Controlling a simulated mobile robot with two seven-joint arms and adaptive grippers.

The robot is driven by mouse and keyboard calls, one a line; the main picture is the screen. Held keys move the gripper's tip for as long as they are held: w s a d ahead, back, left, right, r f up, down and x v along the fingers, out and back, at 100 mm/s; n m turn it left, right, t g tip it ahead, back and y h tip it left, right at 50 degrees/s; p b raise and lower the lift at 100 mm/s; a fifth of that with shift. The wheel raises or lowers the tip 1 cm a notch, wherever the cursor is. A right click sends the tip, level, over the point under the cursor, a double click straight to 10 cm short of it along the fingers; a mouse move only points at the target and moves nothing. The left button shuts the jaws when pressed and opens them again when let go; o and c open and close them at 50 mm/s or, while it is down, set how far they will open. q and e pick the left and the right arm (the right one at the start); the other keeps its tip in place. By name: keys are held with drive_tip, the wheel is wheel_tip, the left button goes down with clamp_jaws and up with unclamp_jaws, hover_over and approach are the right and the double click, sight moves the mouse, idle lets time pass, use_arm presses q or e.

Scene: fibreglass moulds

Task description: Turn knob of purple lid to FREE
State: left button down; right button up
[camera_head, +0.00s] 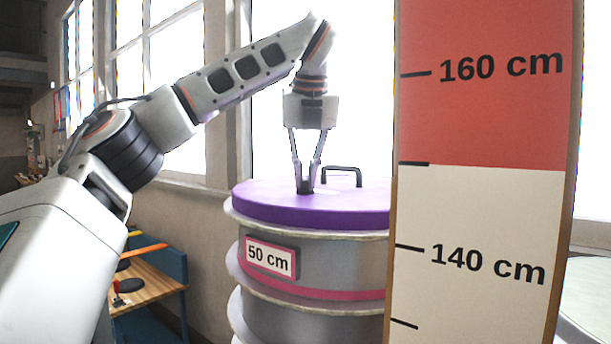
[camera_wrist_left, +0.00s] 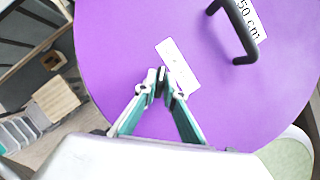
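The purple lid (camera_head: 270,205) lies on top of a round grey mould with a "50 cm" label. It fills most of the left wrist view (camera_wrist_left: 115,50). My left gripper (camera_head: 305,181) points straight down at the lid, its fingertips drawn together at a small dark knob (camera_head: 305,190). In the left wrist view the fingertips (camera_wrist_left: 163,86) close around the knob, which they mostly hide. A white label plate (camera_wrist_left: 172,52) lies beside the fingertips; no wording on it is legible, so the knob's setting cannot be read. My right gripper is not in view.
A black bar handle (camera_head: 343,170) stands on the lid behind the gripper; it also shows in the left wrist view (camera_wrist_left: 238,35). A tall height board (camera_head: 480,210) stands at the right and covers part of the lid. A wooden bench (camera_head: 150,290) is low at left.

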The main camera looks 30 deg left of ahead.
use_arm(q)
drive_tip(key=shift+m, duration=0.3)
drive_tip(key=m+t+h, duration=0.1)
drive_tip(key=m, duration=0.2)
drive_tip(key=shift+a+m+h, duration=0.1)
drive_tip(key=shift+m+h, duration=0.2)
drive_tip(key=m, duration=0.2)
drive_tip(key=m+h, duration=0.1)
drive_tip(key=m, duration=0.1)
drive_tip(key=shift+s+m+h, duration=0.1)
drive_tip(key=shift+m+h, duration=0.2)
drive_tip(key=m+h, duration=0.1)
drive_tip(key=m, duration=0.3)
drive_tip(key=shift+a+h, duration=0.15)
drive_tip(key=shift+h, duration=0.25)
drive_tip(key=shift+m+g+h, duration=0.6)
drive_tip(key=shift+m, duration=1.6)
